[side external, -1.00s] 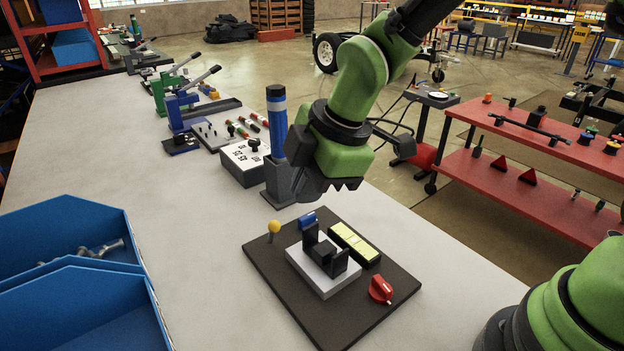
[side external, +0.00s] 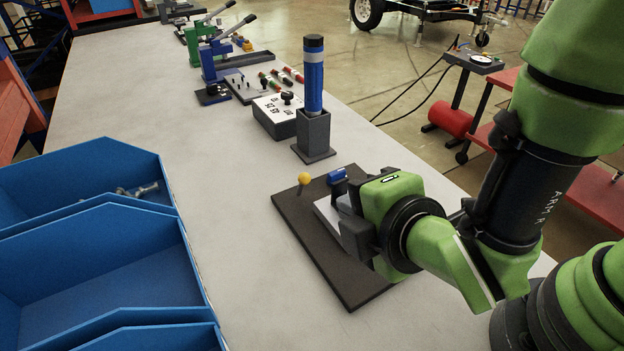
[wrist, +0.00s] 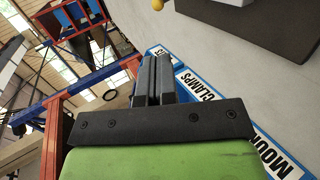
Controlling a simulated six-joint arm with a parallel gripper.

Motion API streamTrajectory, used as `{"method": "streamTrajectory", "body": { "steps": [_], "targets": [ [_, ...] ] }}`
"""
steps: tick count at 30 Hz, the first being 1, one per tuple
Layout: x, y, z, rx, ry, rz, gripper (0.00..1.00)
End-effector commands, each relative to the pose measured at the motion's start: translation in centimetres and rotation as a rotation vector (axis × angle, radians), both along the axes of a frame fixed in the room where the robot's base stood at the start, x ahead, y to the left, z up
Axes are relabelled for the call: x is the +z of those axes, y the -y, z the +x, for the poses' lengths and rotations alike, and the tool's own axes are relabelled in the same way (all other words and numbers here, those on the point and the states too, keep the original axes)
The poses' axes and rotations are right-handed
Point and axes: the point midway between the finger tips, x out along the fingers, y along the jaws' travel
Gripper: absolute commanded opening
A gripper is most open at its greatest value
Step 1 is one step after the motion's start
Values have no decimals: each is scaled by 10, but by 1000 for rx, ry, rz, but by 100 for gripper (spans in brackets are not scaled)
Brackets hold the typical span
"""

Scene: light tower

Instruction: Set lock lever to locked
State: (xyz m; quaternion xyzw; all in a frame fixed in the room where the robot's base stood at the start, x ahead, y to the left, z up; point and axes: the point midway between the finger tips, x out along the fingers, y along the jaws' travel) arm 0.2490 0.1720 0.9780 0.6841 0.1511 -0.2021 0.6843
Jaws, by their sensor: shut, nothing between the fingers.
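A dark board (side external: 355,290) lies on the bench with small controls on it. A yellow ball knob (side external: 304,178) on a thin stem stands at its far left corner. A small blue handle (side external: 337,175) is just right of it. A grey block (side external: 327,211) in the middle is partly hidden. My gripper (side external: 352,238) is low over the board's middle, turned sideways, covering its right part. Contact cannot be told. In the wrist view my gripper's fingers (wrist: 153,78) are together and empty. The yellow ball (wrist: 157,4) peeks in at the top. Which control is the lock lever is unclear.
A blue light tower (side external: 313,80) stands in a grey holder (side external: 313,135) beyond the board. Blue bins (side external: 95,260) line the left. A button box (side external: 275,118) and lever presses (side external: 212,60) stand farther back. Bare bench (side external: 235,210) lies between bins and board.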

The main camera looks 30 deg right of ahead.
Motion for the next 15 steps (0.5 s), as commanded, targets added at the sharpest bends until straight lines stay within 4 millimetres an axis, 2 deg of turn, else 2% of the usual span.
{"method": "streamTrajectory", "body": {
  "steps": [5, 8, 15],
  "targets": [
    [-3, 3, 8, -1, 19, -22, 0],
    [-11, 5, 22, -3, 19, -22, 0],
    [-35, 9, 68, -5, 18, -18, 0]
  ]
}}
